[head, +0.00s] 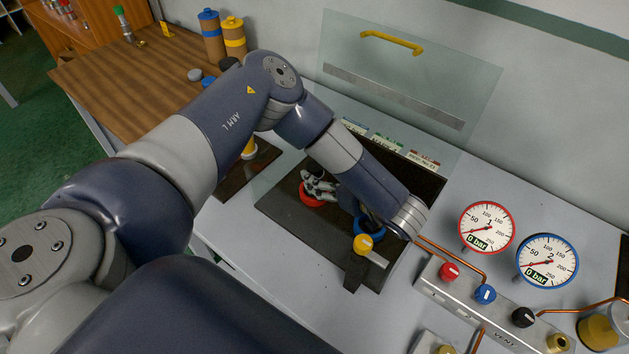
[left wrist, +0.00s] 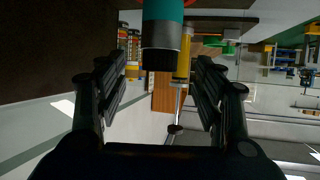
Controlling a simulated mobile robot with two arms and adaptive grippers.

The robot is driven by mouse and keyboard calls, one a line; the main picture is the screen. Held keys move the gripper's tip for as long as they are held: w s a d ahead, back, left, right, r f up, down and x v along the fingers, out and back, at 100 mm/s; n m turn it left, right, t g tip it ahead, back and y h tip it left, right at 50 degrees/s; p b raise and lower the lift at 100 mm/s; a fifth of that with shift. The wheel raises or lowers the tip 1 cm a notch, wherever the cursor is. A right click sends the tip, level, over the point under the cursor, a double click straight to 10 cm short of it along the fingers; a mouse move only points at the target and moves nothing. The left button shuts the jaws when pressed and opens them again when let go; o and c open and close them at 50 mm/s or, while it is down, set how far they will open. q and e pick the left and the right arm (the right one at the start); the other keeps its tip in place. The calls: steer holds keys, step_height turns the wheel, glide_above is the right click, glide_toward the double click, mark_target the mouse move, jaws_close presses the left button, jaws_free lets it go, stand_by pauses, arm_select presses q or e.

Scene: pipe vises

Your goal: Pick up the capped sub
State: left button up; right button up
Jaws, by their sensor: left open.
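In the left wrist view, a teal cylinder with a knurled grey metal band and a dark end (left wrist: 163,35) comes in from the top edge. It looks like the capped sub, but I cannot be sure. It shows between the fingers of my left gripper (left wrist: 158,85), which are open with a gap on each side. My right gripper is out of view.
A blue ring (head: 368,243) and a yellow knob (head: 362,244) are close to my left wrist. A clear panel with a yellow handle (head: 392,42) rises behind. Gauges (head: 487,228) and a valve block (head: 500,305) stand to the right. Banded tan cylinders (head: 211,40) are on the wooden table.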

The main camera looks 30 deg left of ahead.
mark_target(315, 165)
arm_select(q)
steer(key=x, duration=0.1)
steer(key=p+x, duration=0.1)
steer(key=x, duration=0.1)
steer(key=p+x, duration=0.1)
steer(key=shift+a+r, duration=0.3)
steer(key=shift+w+a+f, duration=0.1)
steer(key=shift+a+f, duration=0.05)
steer(key=c, duration=0.3)
jaws_close()
